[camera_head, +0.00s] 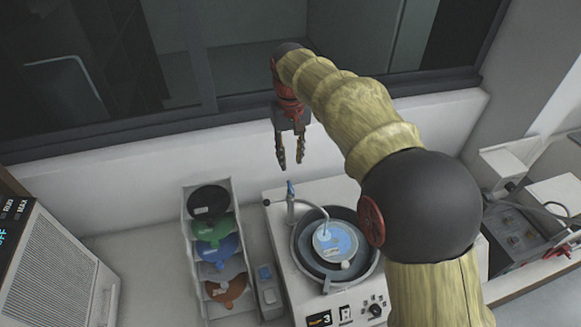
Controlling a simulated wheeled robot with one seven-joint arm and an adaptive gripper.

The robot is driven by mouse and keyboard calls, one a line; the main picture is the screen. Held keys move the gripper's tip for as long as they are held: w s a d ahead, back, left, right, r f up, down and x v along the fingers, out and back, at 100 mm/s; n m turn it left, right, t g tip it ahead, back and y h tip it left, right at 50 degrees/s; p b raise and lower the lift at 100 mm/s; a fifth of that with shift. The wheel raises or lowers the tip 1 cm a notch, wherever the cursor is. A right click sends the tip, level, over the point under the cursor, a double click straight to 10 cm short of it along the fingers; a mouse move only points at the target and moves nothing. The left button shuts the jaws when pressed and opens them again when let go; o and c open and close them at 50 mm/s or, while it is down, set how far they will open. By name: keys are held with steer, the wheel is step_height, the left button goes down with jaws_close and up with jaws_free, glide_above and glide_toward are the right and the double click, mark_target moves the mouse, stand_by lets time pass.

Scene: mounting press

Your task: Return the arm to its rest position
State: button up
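My gripper (290,164) hangs from my arm in the upper middle of the head view, pointing down. Its two fingers are apart, with a narrow gap and nothing between them. It is above the back of the bench, in front of the low white wall under the window. My arm, in a yellowish ribbed sleeve with a dark joint, arches from the lower right up to the gripper. The arm hides part of the bench to the right of the machine.
A white machine (290,262) with a round basin, blue-and-white disc (336,240) and thin spout (291,205) stands below the gripper. A tiered rack (190,262) of coloured pieces is to its left. A grille-fronted unit (55,270) is far left; other equipment (518,238) is right.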

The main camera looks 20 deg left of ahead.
steer(key=shift+r, duration=0.45)
steer(key=f, duration=0.1)
steer(key=s+d+f, duration=0.1)
steer(key=f, duration=0.1)
steer(key=s+d+f, duration=0.1)
steer(key=f, duration=0.1)
steer(key=shift+d+f, duration=0.15)
steer(key=s+d+f+m+t+b, duration=0.2)
steer(key=s+d+f+b, duration=0.2)
steer(key=d, duration=1)
steer(key=s+d+f+m+t+b, duration=0.1)
steer(key=s+d+f+m+b, duration=0.2)
steer(key=s+d+b, duration=0.7)
steer(key=s+d+f+m+t+b, duration=0.2)
steer(key=s+d+f+b, duration=0.4)
steer(key=d, duration=1.3)
steer(key=shift+s+f+m+t+b, duration=0.25)
steer(key=shift+s+m+b, duration=0.35)
steer(key=shift+s+b, duration=0.6)
steer(key=shift+w+r, duration=0.1)
